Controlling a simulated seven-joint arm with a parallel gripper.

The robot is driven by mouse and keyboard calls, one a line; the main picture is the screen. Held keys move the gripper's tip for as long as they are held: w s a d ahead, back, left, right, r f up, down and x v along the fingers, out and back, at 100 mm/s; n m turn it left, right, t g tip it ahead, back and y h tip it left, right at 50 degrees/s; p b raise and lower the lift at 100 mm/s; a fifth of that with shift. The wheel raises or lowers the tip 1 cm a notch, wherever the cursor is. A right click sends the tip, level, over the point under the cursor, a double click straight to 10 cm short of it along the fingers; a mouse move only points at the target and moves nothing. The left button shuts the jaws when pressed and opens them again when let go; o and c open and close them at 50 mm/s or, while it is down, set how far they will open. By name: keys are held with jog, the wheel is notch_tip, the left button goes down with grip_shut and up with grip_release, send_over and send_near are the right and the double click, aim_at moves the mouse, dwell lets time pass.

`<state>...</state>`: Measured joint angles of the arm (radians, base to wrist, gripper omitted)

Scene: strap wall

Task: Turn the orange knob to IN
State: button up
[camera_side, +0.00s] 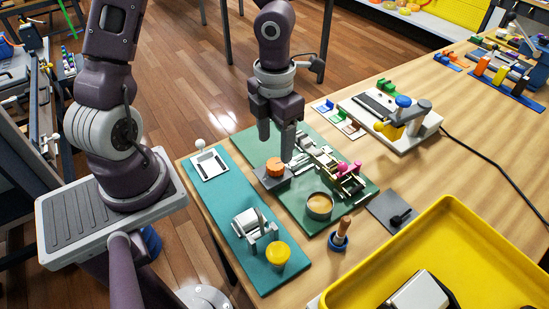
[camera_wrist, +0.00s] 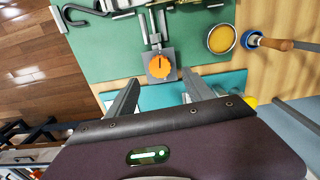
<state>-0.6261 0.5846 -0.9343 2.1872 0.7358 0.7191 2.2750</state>
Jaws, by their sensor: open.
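The orange knob (camera_side: 274,167) sits on a small dark grey block at the edge of the green board in the side view. In the wrist view the orange knob (camera_wrist: 159,67) shows from above, with a dark pointer line on its top. I cannot read any IN mark. My gripper (camera_side: 277,146) points down above the knob, its two fingers apart and empty. In the wrist view my gripper (camera_wrist: 160,92) shows its fingers spread, with the knob beyond the tips, apart from them.
The green board (camera_side: 330,158) carries metal latch parts with pink knobs and a round tan cup (camera_side: 319,206). A teal board (camera_side: 222,205) with a yellow knob (camera_side: 277,253) lies alongside. A wooden-handled tool (camera_side: 341,232) and a yellow tray (camera_side: 440,225) stand to the right.

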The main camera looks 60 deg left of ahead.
aim_at(275, 164)
notch_tip(275, 164, down, 6)
jog(key=shift+r, duration=0.1)
grip_shut()
